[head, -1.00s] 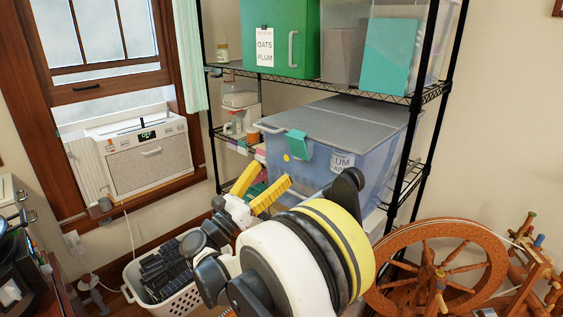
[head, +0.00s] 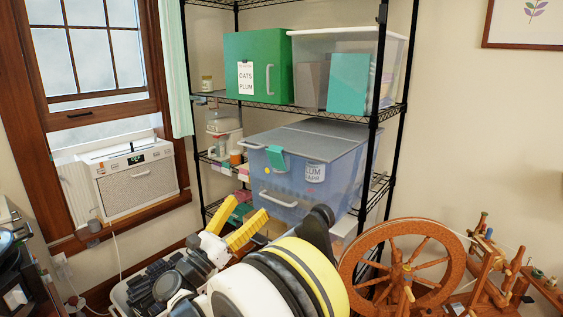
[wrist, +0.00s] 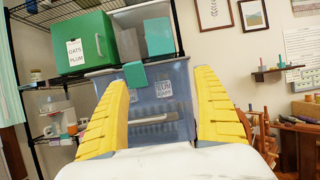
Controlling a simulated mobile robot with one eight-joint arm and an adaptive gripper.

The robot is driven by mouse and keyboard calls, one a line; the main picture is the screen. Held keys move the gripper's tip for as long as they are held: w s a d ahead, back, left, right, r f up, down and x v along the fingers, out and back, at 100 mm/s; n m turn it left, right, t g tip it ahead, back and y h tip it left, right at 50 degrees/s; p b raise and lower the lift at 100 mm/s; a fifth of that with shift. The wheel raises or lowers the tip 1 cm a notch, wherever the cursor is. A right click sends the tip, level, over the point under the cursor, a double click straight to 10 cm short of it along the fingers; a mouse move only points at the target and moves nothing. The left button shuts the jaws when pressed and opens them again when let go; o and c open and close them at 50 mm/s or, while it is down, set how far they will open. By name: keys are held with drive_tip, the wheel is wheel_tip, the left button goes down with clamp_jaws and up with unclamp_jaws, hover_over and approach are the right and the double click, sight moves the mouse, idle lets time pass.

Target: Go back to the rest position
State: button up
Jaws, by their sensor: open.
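My gripper (head: 237,224) has two yellow ribbed fingers and is open in front of the wire shelf unit. In the wrist view my gripper (wrist: 152,110) shows its two fingers wide apart with nothing between them. Beyond the fingers is a blue translucent bin (head: 290,180) with a grey lid and a teal latch. The fingers look apart from it. The bin also shows in the wrist view (wrist: 160,92). My white arm with a yellow band fills the lower middle of the head view and hides part of the floor.
A black wire shelf (head: 250,103) holds a green box (head: 258,62) and a clear bin (head: 385,70) with a teal item. A spinning wheel (head: 452,236) stands at the right.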

drive_tip(key=d+r+m+g+y, duration=0.15)
drive_tip(key=d+m+g, duration=0.45)
drive_tip(key=d, duration=1.1)
drive_tip(key=s+d+f+m+g+y, duration=0.35)
drive_tip(key=s+d+m, duration=0.4)
drive_tip(key=d, duration=0.35)
drive_tip(key=s+f+m+y, duration=0.4)
drive_tip(key=s+m, duration=0.3)
drive_tip(key=s, duration=0.4)
drive_tip(key=s+f+m+g+y, duration=0.1)
drive_tip(key=s+f+m+y, duration=0.3)
drive_tip(key=s+m, duration=0.4)
drive_tip(key=s+y, duration=0.1)
drive_tip(key=s, duration=0.3)
drive_tip(key=shift+f, duration=0.15)
drive_tip(key=shift+s+g, duration=0.1)
drive_tip(key=shift+g, duration=0.15)
